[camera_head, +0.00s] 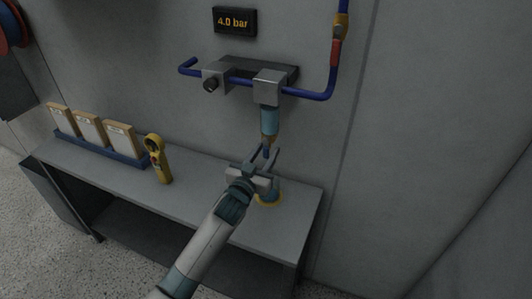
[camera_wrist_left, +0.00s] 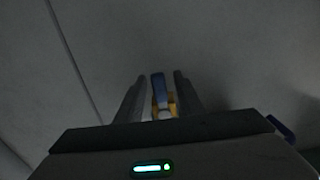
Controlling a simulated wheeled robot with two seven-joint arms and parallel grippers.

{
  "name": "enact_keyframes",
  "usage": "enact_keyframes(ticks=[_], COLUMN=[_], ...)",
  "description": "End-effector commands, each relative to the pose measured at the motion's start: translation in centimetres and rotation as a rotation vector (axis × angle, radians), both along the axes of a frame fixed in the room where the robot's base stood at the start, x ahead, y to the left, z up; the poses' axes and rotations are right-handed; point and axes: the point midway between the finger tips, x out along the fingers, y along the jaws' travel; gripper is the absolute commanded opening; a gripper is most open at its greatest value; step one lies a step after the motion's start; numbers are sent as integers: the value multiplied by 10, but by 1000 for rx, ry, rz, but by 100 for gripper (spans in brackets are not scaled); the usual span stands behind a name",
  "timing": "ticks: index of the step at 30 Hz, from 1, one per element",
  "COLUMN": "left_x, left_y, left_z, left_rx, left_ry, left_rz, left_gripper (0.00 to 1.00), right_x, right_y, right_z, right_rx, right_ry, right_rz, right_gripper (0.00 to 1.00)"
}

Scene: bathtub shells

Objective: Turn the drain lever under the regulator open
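The regulator (camera_head: 268,87) is a grey block on the wall with a teal bowl (camera_head: 269,119) hanging below it. The blue drain lever (camera_head: 266,152) points down from the orange fitting under the bowl. In the left wrist view the blue lever (camera_wrist_left: 158,88) shows between the fingers, with the yellow-orange fitting (camera_wrist_left: 171,103) near it. My left gripper (camera_head: 264,156) is open, its fingers on either side of the lever. Gaps show between lever and fingers (camera_wrist_left: 159,88); I cannot tell the exact depth. My right gripper is out of view.
A blue pipe (camera_head: 311,95) runs along the wall and up at the right. A display (camera_head: 234,21) reads 4.0 bar.

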Motion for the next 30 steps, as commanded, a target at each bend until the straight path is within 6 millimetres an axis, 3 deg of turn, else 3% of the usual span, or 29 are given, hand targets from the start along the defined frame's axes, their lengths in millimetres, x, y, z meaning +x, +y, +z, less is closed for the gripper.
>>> enact_keyframes(ticks=[14,20,30], left_x=[-9,-31,-90], left_y=[3,10,29], left_z=[0,-1,-3], left_rx=[-3,-4,-3], left_ry=[-1,-1,0], left_rz=[0,-1,-1], left_gripper=[34,34,34], right_x=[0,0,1], right_y=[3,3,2], right_z=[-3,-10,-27], right_rx=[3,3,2], right_ry=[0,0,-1], right_rz=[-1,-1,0], right_gripper=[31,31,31])
